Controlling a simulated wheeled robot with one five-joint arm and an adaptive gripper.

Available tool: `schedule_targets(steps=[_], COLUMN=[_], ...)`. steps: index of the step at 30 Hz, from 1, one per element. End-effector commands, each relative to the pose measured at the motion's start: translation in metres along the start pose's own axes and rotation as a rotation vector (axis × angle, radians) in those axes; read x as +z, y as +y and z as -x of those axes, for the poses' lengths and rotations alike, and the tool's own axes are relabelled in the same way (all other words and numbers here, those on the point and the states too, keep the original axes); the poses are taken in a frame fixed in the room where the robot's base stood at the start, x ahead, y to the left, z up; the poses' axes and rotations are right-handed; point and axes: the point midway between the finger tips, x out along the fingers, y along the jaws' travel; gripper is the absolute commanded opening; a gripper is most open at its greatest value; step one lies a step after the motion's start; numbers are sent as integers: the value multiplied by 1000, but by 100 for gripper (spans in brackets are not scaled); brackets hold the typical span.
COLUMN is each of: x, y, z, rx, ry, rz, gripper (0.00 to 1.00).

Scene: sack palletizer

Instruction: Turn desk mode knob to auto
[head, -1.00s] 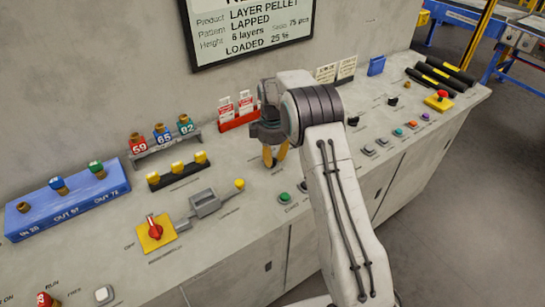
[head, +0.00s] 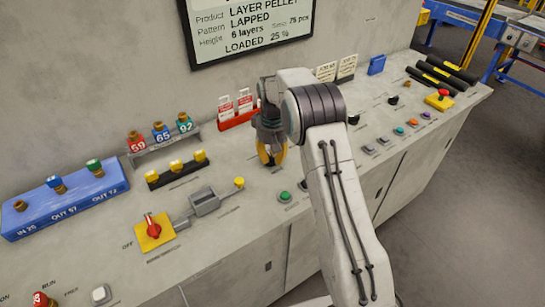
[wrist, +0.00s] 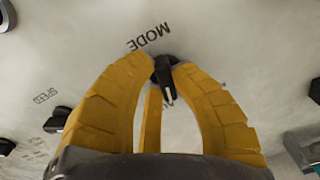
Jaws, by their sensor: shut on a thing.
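The mode knob (wrist: 165,82) is a small black knob with a pale pointer line, below the printed word MODE (wrist: 149,38) in the wrist view. My gripper (wrist: 164,66) has its yellow fingers closed on either side of the knob, near its base. In the head view my gripper (head: 268,160) points down at the desk (head: 225,255), and its fingers hide the knob. The position labels around the knob are mostly covered by the fingers, so I cannot read the auto mark.
A green button (head: 285,196) stands close in front of my gripper. A red tag rack (head: 238,121) is behind it. Yellow-topped switches (head: 177,166) and a grey lever box (head: 204,201) lie to the left. Another black knob (wrist: 58,119) by SPEED is nearby.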

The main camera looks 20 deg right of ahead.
Motion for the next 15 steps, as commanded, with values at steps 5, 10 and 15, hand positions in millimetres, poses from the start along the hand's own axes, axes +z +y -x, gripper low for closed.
schedule_targets(steps=[5, 10, 15], x=[2, 2, 2], y=[-1, -2, -2], z=[-2, -2, -2], rx=[0, 0, 0], ry=[-4, -5, -5], rz=[-132, -228, -289], gripper=[0, 0, 0])
